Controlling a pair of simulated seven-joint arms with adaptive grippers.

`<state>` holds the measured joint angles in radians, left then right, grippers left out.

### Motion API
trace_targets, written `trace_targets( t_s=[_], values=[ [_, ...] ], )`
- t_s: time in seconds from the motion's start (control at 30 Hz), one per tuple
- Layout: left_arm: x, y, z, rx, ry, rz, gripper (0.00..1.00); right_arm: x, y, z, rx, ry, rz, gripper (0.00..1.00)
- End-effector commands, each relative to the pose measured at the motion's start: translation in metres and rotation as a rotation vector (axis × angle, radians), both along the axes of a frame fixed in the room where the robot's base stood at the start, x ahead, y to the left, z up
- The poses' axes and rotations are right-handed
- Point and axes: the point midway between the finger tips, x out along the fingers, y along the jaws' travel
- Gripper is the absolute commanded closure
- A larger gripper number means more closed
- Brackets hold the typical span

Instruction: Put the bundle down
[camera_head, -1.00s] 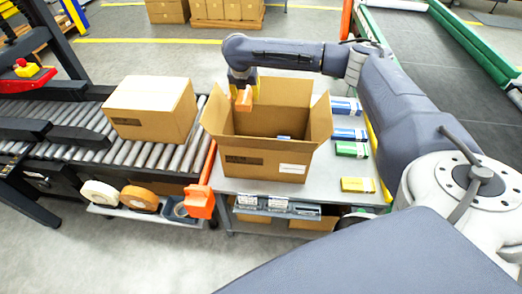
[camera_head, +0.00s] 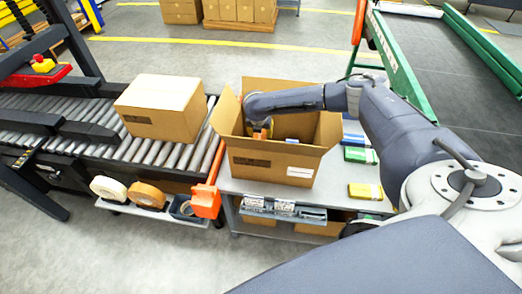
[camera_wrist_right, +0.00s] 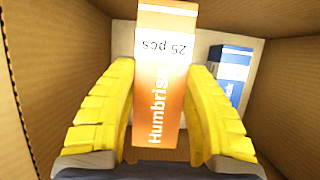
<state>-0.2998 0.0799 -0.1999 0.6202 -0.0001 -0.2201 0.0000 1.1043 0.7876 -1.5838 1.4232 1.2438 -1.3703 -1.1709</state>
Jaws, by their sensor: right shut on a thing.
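My right gripper (camera_head: 263,131) reaches down inside the open cardboard box (camera_head: 270,163) on the grey table. In the right wrist view its yellow fingers (camera_wrist_right: 160,120) are shut on an orange and white bundle (camera_wrist_right: 166,70) marked "25 pcs". The bundle lies between the box walls; whether it touches the floor of the box, I cannot tell. A blue and white bundle (camera_wrist_right: 230,72) lies in the box to the right of it. My left gripper is not in view.
Green (camera_head: 360,155) and yellow (camera_head: 366,191) bundles lie on the table right of the box. A closed carton (camera_head: 160,107) stands on the roller conveyor (camera_head: 72,140) at left. Tape rolls (camera_head: 146,194) sit on a shelf in front. The box flaps stand open around my arm.

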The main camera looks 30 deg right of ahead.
Motion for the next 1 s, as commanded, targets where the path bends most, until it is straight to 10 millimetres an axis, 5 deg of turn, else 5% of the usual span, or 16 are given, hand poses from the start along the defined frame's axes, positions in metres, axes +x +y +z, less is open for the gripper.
trace_targets(
  t_s=[0.3,1.0],
  values=[
    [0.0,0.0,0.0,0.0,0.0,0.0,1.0,0.0,0.0,-0.064,-0.001,0.001,-0.001,0.86],
    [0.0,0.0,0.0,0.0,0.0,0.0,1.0,0.0,0.0,-0.122,-0.001,0.001,0.0,0.86]
  ],
)
